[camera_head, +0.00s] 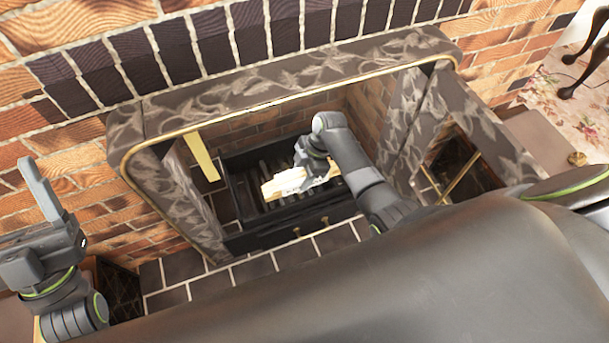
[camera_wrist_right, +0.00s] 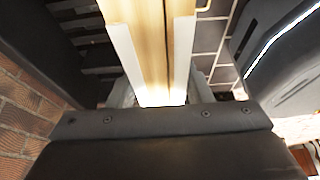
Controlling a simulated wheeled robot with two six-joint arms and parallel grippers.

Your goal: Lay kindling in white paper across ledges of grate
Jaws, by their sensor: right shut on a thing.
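The kindling in white paper (camera_head: 287,184) is a pale bundle of wood sticks over the dark slatted grate (camera_head: 262,225) inside the fireplace. My right gripper (camera_head: 306,178) reaches into the opening and is shut on the bundle. In the right wrist view the kindling (camera_wrist_right: 155,45) runs up from the gripper, with white paper along its sides. I cannot tell whether the bundle touches the ledges. My left gripper (camera_head: 35,215) is empty, off to the left of the fireplace, outside it; its fingers look apart.
A marble surround (camera_head: 290,85) with a gold edge frames the opening. A gold strip (camera_head: 200,157) hangs at its left side. Small brass knobs (camera_head: 297,232) stick out at the grate's front. Dark hearth tiles (camera_head: 290,255) are bare in front. Brick walls enclose the back.

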